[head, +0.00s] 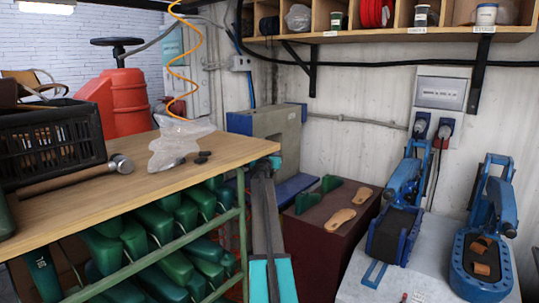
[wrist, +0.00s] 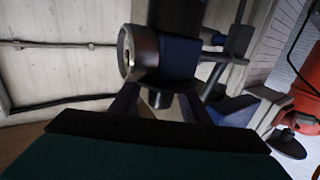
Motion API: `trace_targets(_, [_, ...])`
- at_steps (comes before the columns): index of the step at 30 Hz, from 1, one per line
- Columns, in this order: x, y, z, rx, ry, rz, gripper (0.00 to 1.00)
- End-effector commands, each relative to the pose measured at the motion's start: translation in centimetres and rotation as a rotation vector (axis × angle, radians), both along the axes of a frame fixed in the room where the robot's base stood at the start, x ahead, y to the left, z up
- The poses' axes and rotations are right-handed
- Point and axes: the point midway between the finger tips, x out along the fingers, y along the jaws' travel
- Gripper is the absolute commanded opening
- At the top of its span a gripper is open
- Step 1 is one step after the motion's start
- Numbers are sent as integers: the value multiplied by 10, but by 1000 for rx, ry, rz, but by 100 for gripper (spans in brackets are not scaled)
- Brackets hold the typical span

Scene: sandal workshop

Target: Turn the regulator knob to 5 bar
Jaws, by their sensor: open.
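In the wrist view, a regulator with a dark blue body (wrist: 178,57) fills the upper middle, with a round, light-rimmed gauge-like face (wrist: 125,50) turned to the left. A short dark knob (wrist: 158,98) sticks out below the body in this picture. My gripper (wrist: 160,107) has its dark fingers apart on either side of the knob; I cannot tell whether they touch it. The face is too oblique and blurred to read a pressure. In the head view, my grey arm reaches forward from the bottom middle, and I cannot make out the regulator or the fingertips.
A wooden bench (head: 85,200) on the left holds a black crate (head: 50,140), a hammer (head: 80,175) and a clear crumpled bag (head: 178,142). Green lasts fill the rack below. Blue machines (head: 400,195) stand at right. An orange coiled hose (head: 187,55) hangs above the bench.

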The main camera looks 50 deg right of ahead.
Motion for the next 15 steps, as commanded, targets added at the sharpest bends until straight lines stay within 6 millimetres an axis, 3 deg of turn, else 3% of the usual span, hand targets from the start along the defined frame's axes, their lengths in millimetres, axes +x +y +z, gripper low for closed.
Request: trace_targets(15, [-14, 26, -2, 0, 0, 2, 42])
